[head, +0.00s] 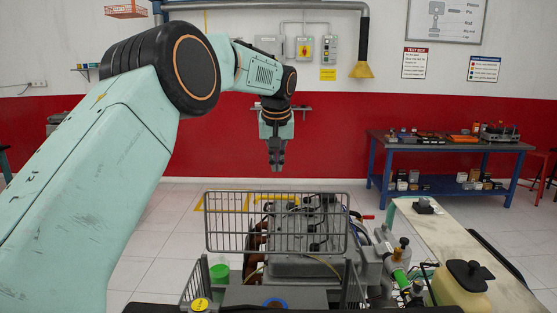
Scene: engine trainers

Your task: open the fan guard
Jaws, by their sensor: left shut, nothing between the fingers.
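The fan guard (277,249) is a grey wire grid standing upright in front of the grey engine (300,265). Lower grey mesh pieces flank it near the bottom edge. I cannot tell from this view whether the guard is latched. My left gripper (276,168) points down above and behind the guard's top edge, apart from it as far as I can see. Its fingers are together with nothing between them. My right gripper is not in view.
A cream-topped bench (450,240) with a yellowish container (463,283) stands close on the right. A green cup (219,272) sits left of the engine. A blue-framed workbench (445,145) stands at the back right. Tiled floor is clear on the left.

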